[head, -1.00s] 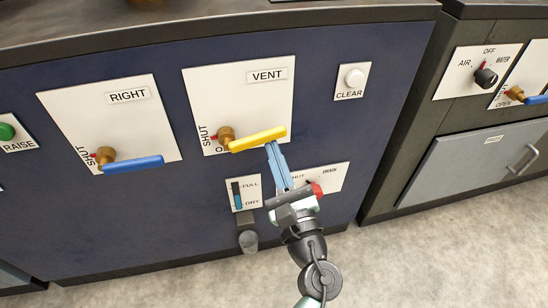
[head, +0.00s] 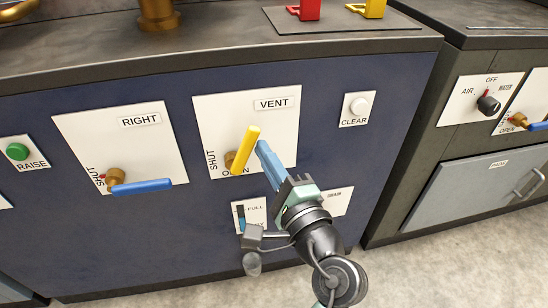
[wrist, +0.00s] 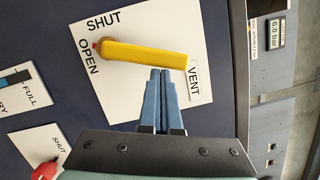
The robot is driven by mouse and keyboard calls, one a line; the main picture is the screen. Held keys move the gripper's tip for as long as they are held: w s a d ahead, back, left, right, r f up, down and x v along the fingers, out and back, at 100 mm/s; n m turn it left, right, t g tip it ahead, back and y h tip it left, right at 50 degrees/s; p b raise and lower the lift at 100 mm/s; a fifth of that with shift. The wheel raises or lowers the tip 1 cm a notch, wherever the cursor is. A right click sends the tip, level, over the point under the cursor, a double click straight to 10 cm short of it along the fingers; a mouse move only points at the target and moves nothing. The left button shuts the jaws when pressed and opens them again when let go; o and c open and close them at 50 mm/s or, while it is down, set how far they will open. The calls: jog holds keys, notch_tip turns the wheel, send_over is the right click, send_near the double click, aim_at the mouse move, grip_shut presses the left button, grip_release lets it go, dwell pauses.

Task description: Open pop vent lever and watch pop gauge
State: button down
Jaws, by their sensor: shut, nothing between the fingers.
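The yellow vent lever (head: 243,150) sits on its brass valve on the VENT plate (head: 283,130). It points up in the head view, and to the right in the wrist view (wrist: 145,54). The small red pointer (wrist: 95,46) at its pivot is on the OPEN side. My gripper (head: 262,147) is shut and empty, just right of the lever; in the wrist view its fingertips (wrist: 160,72) are at the lever's lower edge, touching or nearly so. A display reading 6.0 bar (wrist: 278,29) shows at the wrist view's right; its small label is unreadable, so I cannot tell whether it is the pop gauge.
The RIGHT plate's blue lever (head: 141,186) is to the left. The CLEAR button (head: 360,106) is to the upper right. Below are the FULL/DRY level plate (head: 256,213) and the DRAIN plate (head: 335,202), partly behind my gripper. A red knob (wrist: 45,175) shows low in the wrist view.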

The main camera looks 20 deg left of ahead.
aim_at(244, 144)
jog(key=n, duration=0.1)
jog(key=s+a+r+n, duration=0.1)
jog(key=n, duration=0.1)
jog(key=shift+a+r+g+p, duration=0.15)
jog(key=shift+a+g+p, duration=0.1)
jog(key=shift+g+p, duration=0.15)
jog(key=shift+s+a+r, duration=0.1)
jog(key=shift+s+a, duration=0.15)
jog(key=shift+a, duration=0.1)
